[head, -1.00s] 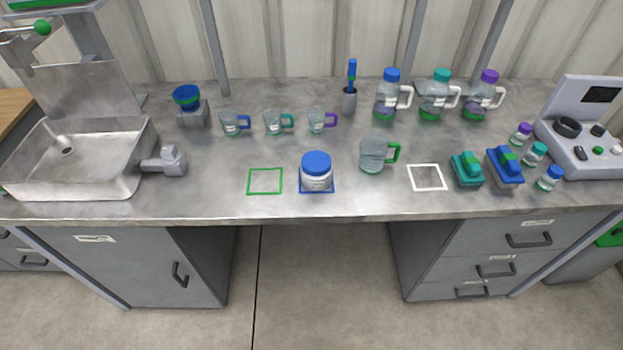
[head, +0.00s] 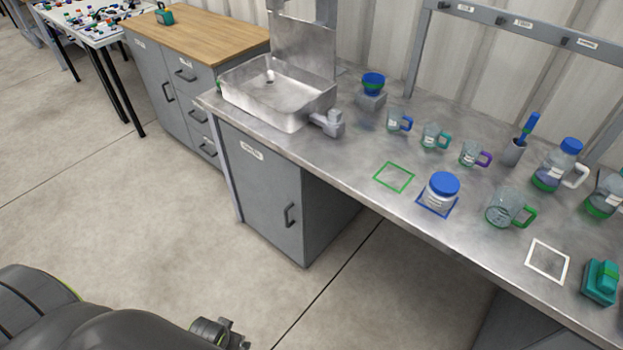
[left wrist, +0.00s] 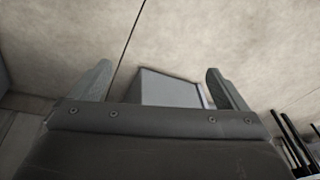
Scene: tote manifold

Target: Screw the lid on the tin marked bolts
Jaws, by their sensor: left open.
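I cannot make out a tin marked bolts or a loose lid in these frames. A white jar with a blue lid (head: 441,192) stands upright on a blue outlined square on the steel bench; its label is too small to read. My left gripper (left wrist: 158,70) is open and empty in the left wrist view, its two fingers wide apart above the floor. A grey block-like shape shows between and beyond the fingers. Part of my dark arm shows at the bottom left of the head view. My right gripper is not in view.
The steel bench (head: 350,155) carries a sink (head: 285,100), small handled cups, a handled beaker (head: 507,207) and bottles. A wood-topped cabinet (head: 200,32) with a green item stands left. A table (head: 85,22) with many small parts is at far left. Floor before the cabinets is clear.

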